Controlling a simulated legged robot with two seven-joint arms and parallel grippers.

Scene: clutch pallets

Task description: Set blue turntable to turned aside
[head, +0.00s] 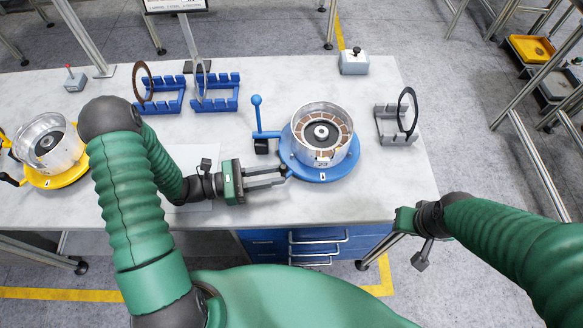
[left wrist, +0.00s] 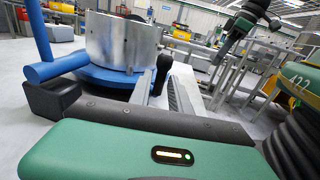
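The blue turntable (head: 318,172) is a round blue base on the white table, bearing a silver metal drum (head: 322,135) marked 23. On its left, a blue lever (head: 257,115) with a ball top stands up near a black grip (head: 262,147). The left wrist view shows the blue base (left wrist: 105,78) and drum (left wrist: 120,42) just beyond my fingers. My left gripper (head: 284,174) is open and empty, low over the table, its fingertips near the base's left front edge; contact is unclear. My right gripper (head: 403,221) is beyond the table's front right edge, its fingers hard to make out.
A yellow turntable (head: 60,178) with a drum stands at the left. Blue racks (head: 215,98) hold rings behind. A grey stand (head: 394,138) with a dark ring is to the right. Control boxes (head: 354,64) (head: 75,82) sit at the back. Blue drawers (head: 265,245) are below.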

